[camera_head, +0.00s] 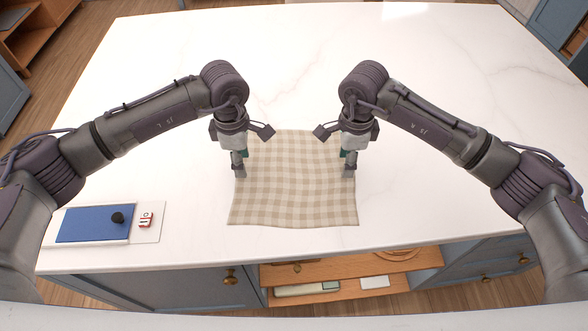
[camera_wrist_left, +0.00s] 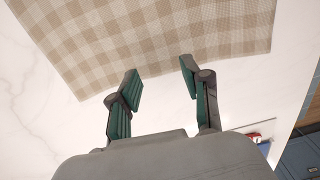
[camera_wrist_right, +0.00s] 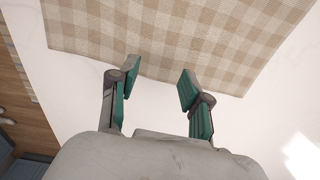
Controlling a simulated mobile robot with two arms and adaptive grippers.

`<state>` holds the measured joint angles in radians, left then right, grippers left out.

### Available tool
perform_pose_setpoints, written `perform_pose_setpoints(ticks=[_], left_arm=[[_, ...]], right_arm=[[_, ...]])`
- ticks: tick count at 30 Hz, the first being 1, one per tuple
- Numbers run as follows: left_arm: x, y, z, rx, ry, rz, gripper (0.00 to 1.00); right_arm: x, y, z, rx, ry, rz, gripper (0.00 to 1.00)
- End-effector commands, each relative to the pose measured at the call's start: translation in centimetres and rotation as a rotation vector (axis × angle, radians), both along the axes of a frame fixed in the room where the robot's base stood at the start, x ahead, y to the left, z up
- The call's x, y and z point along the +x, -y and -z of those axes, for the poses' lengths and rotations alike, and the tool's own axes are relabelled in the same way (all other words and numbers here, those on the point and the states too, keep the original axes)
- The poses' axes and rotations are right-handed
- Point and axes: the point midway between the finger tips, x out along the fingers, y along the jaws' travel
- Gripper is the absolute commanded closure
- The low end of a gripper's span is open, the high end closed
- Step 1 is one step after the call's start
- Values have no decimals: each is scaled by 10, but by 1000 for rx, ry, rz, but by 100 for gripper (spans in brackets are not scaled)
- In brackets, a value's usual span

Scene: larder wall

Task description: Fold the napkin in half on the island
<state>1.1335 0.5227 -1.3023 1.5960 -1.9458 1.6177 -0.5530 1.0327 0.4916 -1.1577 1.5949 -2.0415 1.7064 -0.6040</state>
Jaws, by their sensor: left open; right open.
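A beige and white checked napkin (camera_head: 295,190) lies spread on the white marble island, slightly wavy, with its near edge close to the island's front edge. My left gripper (camera_head: 238,172) points down at the napkin's left edge. My right gripper (camera_head: 349,172) points down at its right edge. In the left wrist view the open fingers (camera_wrist_left: 160,78) straddle the edge of the napkin (camera_wrist_left: 150,35), with nothing between them. In the right wrist view the open fingers (camera_wrist_right: 160,80) are likewise at the napkin's edge (camera_wrist_right: 180,35), empty. Whether the fingertips touch the cloth, I cannot tell.
A blue panel (camera_head: 94,224) with a black knob (camera_head: 118,218) and a small red-and-white item (camera_head: 146,219) lie on the island at the near left. The marble top (camera_head: 300,60) behind the napkin is clear. Wooden shelves (camera_head: 350,286) sit below the front edge.

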Motion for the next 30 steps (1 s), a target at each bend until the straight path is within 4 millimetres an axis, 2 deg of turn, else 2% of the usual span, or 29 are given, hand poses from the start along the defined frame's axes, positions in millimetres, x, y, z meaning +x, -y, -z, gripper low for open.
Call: perform_pose_setpoints(ticks=[6,21,30], left_arm=[[0,0,18,-1,-1,0,52],[0,0,24,-2,0,0,53],[0,0,24,-1,-1,0,78]], right_arm=[[0,0,18,1,0,1,52],[0,0,24,1,1,1,53],[0,0,24,1,0,1,78]])
